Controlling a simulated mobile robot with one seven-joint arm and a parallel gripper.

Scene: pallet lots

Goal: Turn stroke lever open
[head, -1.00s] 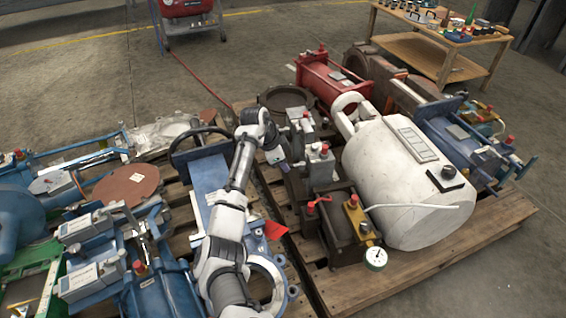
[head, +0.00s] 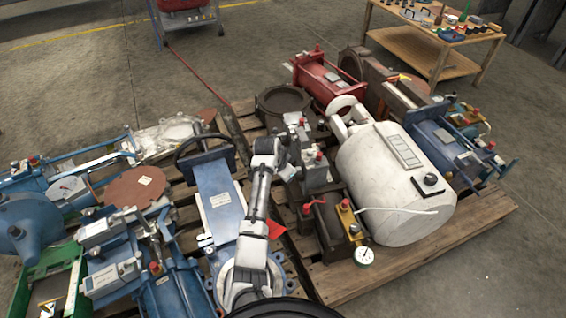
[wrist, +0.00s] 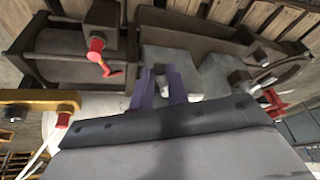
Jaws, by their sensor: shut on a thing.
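My gripper's two purple fingers (wrist: 165,88) show in the wrist view, close together at a grey block (wrist: 205,75). They are shut on a small pale part between them, mostly hidden. In the head view my gripper is hidden behind my wrist, beside grey valve blocks with red caps. I cannot tell for certain which part is the stroke lever. A red-handled lever (head: 314,203) sits on the dark valve body in front of the white cylinder. It also shows in the wrist view (wrist: 104,62), left of the fingers and apart from them.
The large white cylinder (head: 390,185) stands to the right on a wooden pallet (head: 450,235), with a dial gauge (head: 364,256) near its front. A blue machine with a dark handwheel (head: 202,150) lies left of my arm. Open floor lies beyond the pallets.

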